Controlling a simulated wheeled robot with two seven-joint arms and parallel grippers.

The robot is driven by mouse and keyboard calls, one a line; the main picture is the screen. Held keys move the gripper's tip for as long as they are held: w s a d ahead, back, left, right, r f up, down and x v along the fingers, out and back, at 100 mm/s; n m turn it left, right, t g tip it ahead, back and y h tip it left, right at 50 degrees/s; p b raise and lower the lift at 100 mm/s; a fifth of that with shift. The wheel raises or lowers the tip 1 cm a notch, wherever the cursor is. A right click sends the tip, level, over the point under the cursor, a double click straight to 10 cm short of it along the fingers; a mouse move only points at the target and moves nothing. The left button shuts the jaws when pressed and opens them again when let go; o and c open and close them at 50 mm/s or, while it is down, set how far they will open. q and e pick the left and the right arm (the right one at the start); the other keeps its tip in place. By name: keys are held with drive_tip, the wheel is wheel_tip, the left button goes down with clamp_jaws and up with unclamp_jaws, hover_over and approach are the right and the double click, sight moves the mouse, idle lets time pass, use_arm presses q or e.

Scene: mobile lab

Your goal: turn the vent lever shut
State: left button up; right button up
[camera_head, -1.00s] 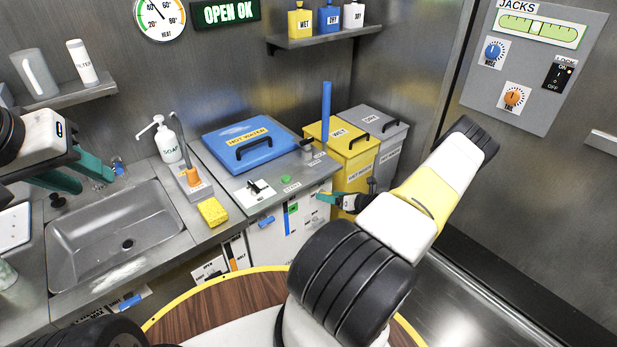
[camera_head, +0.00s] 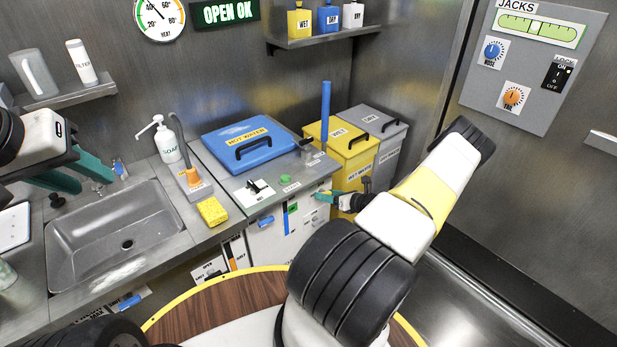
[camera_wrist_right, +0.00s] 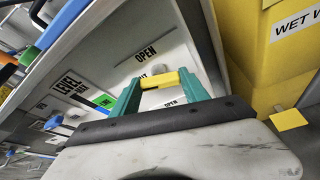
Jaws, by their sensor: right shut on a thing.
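The vent lever (camera_wrist_right: 160,80) shows in the right wrist view as a short yellow bar in front of a white panel with "OPEN" labels. The bar lies crosswise between the two teal fingers of my right gripper (camera_wrist_right: 160,92), which is shut on it. In the head view my right gripper (camera_head: 322,196) is at the front of the white cabinet, below the counter edge, and the lever is too small to make out there. My left gripper (camera_head: 78,172) is open and empty over the sink's back left corner, away from the lever.
A yellow WET bin (camera_head: 345,150) and a grey DRY bin (camera_head: 385,135) stand close to the right of the cabinet. The counter with a blue hot-water lid (camera_head: 240,135) overhangs the panel. A sponge (camera_head: 212,211) lies beside the sink (camera_head: 80,255).

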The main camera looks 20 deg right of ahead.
drive_tip(key=n+h, duration=0.2)
drive_tip(key=shift+a+n, duration=0.1)
drive_tip(key=shift+n, duration=0.3)
drive_tip(key=shift+s, duration=0.1)
drive_tip(key=o, duration=1.4)
drive_tip(key=v, duration=0.7)
drive_tip(key=shift+s+r, duration=0.1)
drive_tip(key=shift+s, duration=0.25)
